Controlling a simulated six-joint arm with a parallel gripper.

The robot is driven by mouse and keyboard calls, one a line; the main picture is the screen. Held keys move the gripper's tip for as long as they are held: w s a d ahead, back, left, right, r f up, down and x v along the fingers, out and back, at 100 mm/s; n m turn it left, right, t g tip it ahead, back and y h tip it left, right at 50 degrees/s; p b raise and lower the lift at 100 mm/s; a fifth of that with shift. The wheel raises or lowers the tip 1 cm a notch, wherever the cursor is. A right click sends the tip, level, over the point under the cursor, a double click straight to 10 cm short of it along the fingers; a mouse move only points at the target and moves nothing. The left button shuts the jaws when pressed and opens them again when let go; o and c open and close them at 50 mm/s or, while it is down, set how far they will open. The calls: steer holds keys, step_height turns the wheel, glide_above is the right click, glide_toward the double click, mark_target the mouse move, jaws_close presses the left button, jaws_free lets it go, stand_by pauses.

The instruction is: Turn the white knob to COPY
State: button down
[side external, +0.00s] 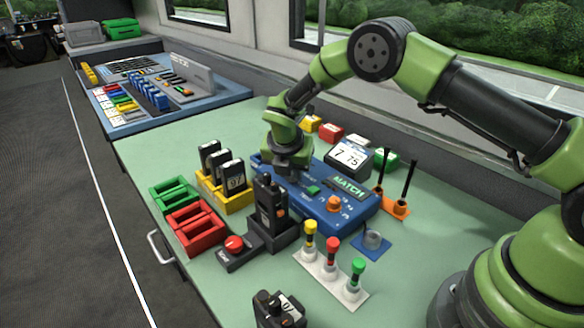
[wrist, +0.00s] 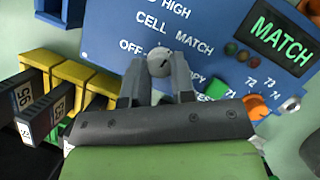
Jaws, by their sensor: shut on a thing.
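The white knob (wrist: 160,61) sits on the blue panel (wrist: 120,28) between my fingertips in the wrist view. My gripper (wrist: 159,72) is shut on it, one finger at each side. The OFF label is left of the knob. The COPY label is partly hidden behind the right finger, so only its end shows. I cannot clearly tell which label the knob's mark points to. In the side view my gripper (side external: 293,177) reaches down to the left part of the blue panel (side external: 350,213) and hides the knob.
An orange knob (side external: 334,203), green button (side external: 313,190) and MATCH display (wrist: 282,38) share the panel. A yellow rack (side external: 232,202) with dark packs stands left. A black radio (side external: 268,205) in its holder stands close in front. Red and green trays (side external: 193,228) lie further left.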

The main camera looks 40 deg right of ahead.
steer(key=m+g, duration=0.1)
steer(key=m, duration=0.3)
steer(key=shift+w+a+m+g+h, duration=0.1)
steer(key=shift+a+m+g+h, duration=0.05)
steer(key=shift+m+g+h, duration=0.2)
steer(key=shift+w+f+m+g, duration=0.1)
steer(key=shift+m+g, duration=0.55)
steer(key=shift+m, duration=1)
steer(key=c, duration=1)
jaws_free()
steer(key=shift+o, duration=0.2)
steer(key=shift+w+a+r, duration=0.1)
steer(key=shift+a+r, duration=0.05)
steer(key=shift+r, duration=0.35)
step_height(320, 180, up, 9)
steer(key=shift+a, duration=0.4)
